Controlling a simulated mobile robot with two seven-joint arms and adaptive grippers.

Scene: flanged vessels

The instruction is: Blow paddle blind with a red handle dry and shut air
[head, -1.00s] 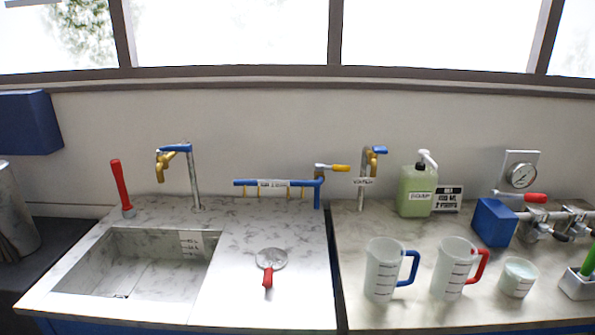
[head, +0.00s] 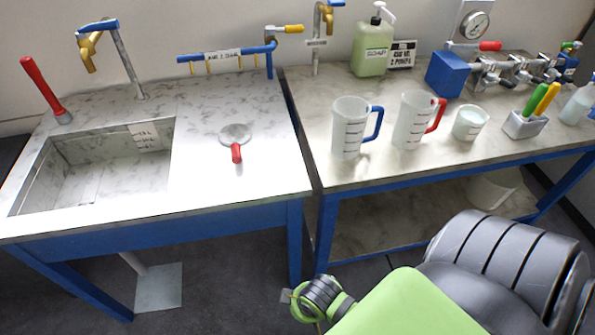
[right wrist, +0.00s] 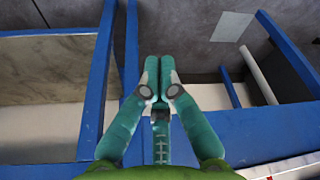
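The paddle blind, a grey disc (head: 235,134) with a red handle (head: 236,153), lies flat on the marble top right of the sink. Behind it, the blue air pipe (head: 225,58) with yellow nozzles and a label runs along the back. A valve with a yellow handle (head: 289,29), pointing right, sits at its right end. My right arm reaches in from the lower right of the head view, low in front of the tables. Its gripper (right wrist: 159,68) shows in the right wrist view, fingertips together and empty, above the blue table frame. My left gripper is not in view.
The sink (head: 98,165) lies left, with a red-handled tool (head: 45,88) and a tap (head: 100,40) behind. The right table carries two measuring jugs (head: 349,128) (head: 413,120), a small cup (head: 470,122), a soap bottle (head: 371,50) and a blue box (head: 445,75). A narrow gap separates the tables.

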